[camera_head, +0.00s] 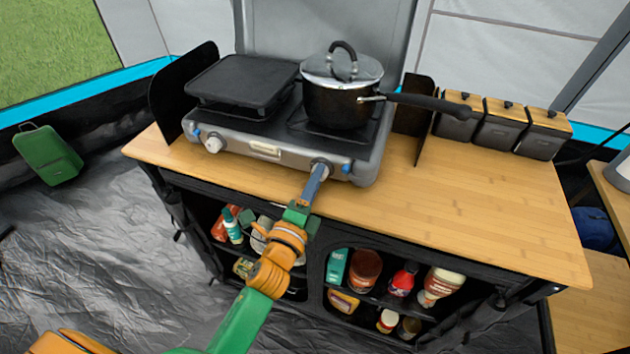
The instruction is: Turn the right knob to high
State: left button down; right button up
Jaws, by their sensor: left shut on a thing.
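A grey camping stove (262,148) stands on the wooden counter. Its left knob (213,144) is light-coloured and in plain view at the left of the front panel. The right knob (321,165) is at the right of the panel, and my left gripper (318,172) is shut on it, its fingers covering much of it. The knob's exact turn angle cannot be read. My green and orange left arm reaches up to it from below. My right gripper is not in view.
A lidded black pot (338,103) sits on the right burner, its handle pointing right. A black griddle (240,81) covers the left burner. Wooden-lidded canisters (499,132) stand at the back right. The counter's right part (470,205) is clear. Shelves below hold bottles and jars (365,270).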

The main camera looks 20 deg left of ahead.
pick_arm(q)
jog(key=shift+c, duration=2.3)
grip_release()
jog(key=shift+f, duration=0.1)
